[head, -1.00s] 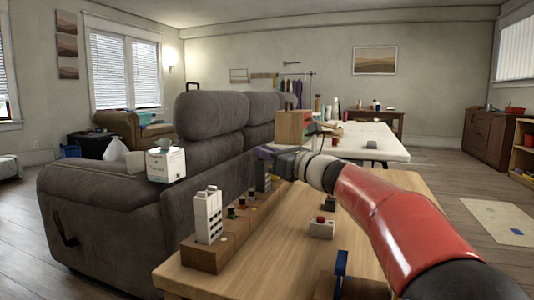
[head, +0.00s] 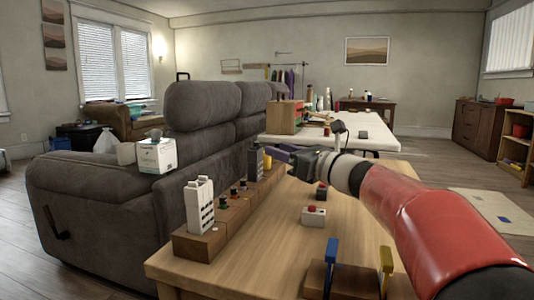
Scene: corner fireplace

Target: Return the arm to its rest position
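My arm, red with a dark and white wrist, reaches in from the lower right over the wooden table (head: 262,262) in the head view. My gripper (head: 270,151) points left and away, above the far end of the table near the sofa back. Its purple-grey fingers show side-on. I see nothing clearly held, and I cannot tell whether the fingers are apart.
The grey sofa (head: 95,195) runs along the left. A white table (head: 370,133) stands beyond.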

